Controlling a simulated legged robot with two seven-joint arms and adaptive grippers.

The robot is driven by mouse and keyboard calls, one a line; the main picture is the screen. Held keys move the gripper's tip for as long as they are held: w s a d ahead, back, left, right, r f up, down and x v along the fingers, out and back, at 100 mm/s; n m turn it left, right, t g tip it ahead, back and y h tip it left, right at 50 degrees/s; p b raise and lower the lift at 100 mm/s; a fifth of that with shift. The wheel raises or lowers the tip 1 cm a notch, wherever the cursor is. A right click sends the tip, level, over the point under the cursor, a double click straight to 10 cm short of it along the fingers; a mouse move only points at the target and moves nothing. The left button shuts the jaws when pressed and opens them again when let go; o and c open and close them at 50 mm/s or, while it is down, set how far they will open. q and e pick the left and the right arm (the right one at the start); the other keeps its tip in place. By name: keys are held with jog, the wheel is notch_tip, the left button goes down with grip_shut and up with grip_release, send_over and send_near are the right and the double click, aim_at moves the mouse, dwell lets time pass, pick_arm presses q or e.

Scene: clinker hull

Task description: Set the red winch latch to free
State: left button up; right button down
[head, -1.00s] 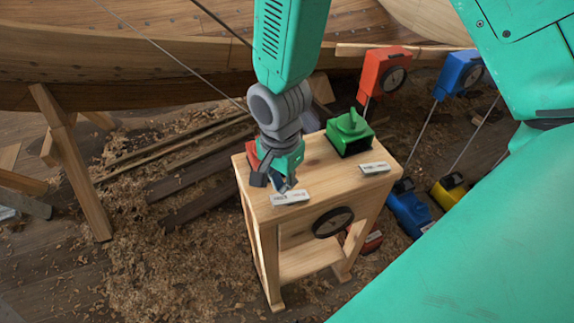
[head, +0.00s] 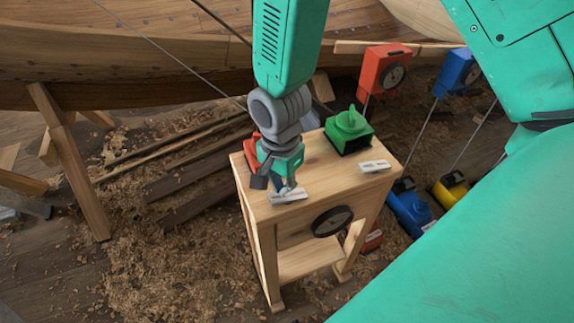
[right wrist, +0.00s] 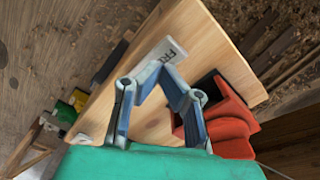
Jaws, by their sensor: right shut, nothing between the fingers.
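The red winch latch (head: 250,148) sits at the left end of the wooden stand's top (head: 318,170). In the head view it is mostly hidden behind my right gripper (head: 281,191). In the right wrist view the red latch (right wrist: 230,125) shows just right of my right gripper (right wrist: 155,68), apart from the fingers, with a dark opening in its side. The gripper is shut and empty, with its tips over or near a white label (head: 289,196). The label's visible letters read "FR" in the right wrist view (right wrist: 166,54). My left gripper is not in view.
A green winch (head: 348,131) and a second white label (head: 374,166) occupy the stand's right side. A dark wheel (head: 333,221) is on its front. Red (head: 385,68), blue (head: 410,212) and yellow (head: 452,189) units stand behind and to the right. A wooden hull (head: 120,50) lies behind.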

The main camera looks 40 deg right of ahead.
jog(key=shift+d+f, duration=0.15)
jog(key=shift+f, duration=0.1)
jog(key=shift+a+f, duration=0.25)
jog(key=shift+d+f+b, duration=0.15)
jog(key=shift+f+b, duration=0.2)
jog(key=shift+b, duration=0.05)
jog(key=shift+f, duration=0.35)
dwell(0.3)
jog(key=shift+r, duration=0.1)
notch_tip(320, 180, up, 3)
jog(key=p, duration=0.3)
notch_tip(320, 180, up, 4)
jog(key=p, duration=0.4)
dwell(0.4)
